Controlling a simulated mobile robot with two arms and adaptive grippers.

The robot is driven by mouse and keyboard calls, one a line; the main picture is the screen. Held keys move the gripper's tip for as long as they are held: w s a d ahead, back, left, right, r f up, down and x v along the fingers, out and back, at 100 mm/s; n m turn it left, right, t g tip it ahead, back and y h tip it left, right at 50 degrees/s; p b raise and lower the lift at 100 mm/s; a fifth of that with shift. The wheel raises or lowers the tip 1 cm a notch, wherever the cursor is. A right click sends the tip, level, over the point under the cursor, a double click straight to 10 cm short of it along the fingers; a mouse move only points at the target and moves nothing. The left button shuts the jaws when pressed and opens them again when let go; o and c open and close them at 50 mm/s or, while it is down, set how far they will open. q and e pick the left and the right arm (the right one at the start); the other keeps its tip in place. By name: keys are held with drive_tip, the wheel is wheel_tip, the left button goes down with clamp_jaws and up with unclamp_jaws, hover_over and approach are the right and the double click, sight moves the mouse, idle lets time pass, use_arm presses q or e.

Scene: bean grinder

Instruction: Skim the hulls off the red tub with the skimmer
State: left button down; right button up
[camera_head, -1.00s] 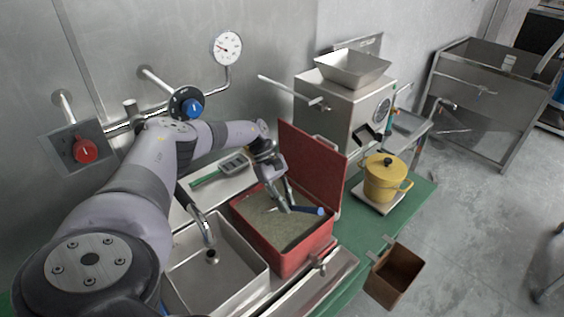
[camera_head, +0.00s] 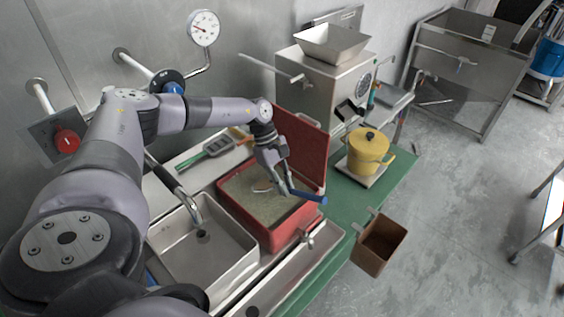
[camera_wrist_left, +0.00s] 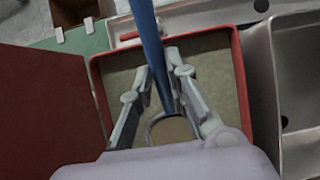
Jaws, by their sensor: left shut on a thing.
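The red tub (camera_head: 276,238) is open, its red lid standing up (camera_head: 303,150) on the far right side. It holds a grey-beige layer of material (camera_head: 240,190); I cannot tell hulls from what lies beneath. My left gripper (camera_head: 284,188) is over the tub, shut on the skimmer's blue handle (camera_head: 312,199). In the left wrist view the gripper (camera_wrist_left: 157,70) clasps the handle (camera_wrist_left: 150,35), and the skimmer's loop (camera_wrist_left: 170,131) shows a brownish inside. The loop is over the tub's contents; whether it touches them is unclear. My right gripper is out of view.
A steel sink (camera_head: 205,255) with a faucet (camera_head: 190,205) is left of the tub. A brown open box (camera_head: 380,244) hangs at the counter's right edge. A yellow pot (camera_head: 368,152) and a steel grinder (camera_head: 330,80) stand behind.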

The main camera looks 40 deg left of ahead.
use_arm(q)
drive_tip(key=shift+d+r+y, duration=0.3)
drive_tip(key=shift+r+y, duration=0.15)
drive_tip(key=shift+r, duration=0.15)
drive_tip(key=shift+d+r+y, duration=0.25)
drive_tip(key=shift+r+y, duration=0.2)
drive_tip(key=shift+r, duration=0.1)
drive_tip(key=shift+s+d+r+y, duration=0.1)
drive_tip(key=shift+d+r+y, duration=0.55)
drive_tip(key=shift+d+r, duration=0.35)
drive_tip(key=shift+s+d+r+y, duration=0.1)
drive_tip(key=shift+d+r+y, duration=0.6)
drive_tip(key=shift+d, duration=0.4)
drive_tip(key=s+d+f+m+y+b, duration=0.1)
drive_tip(key=s+d+f+m+b, duration=0.5)
drive_tip(key=s+d+m+b, duration=0.6)
drive_tip(key=s+m+b, duration=0.1)
drive_tip(key=m+b, duration=0.1)
drive_tip(key=m, duration=0.3)
drive_tip(key=shift+d+f+g, duration=0.15)
drive_tip(key=shift+d+g, duration=0.15)
drive_tip(key=shift+d, duration=0.05)
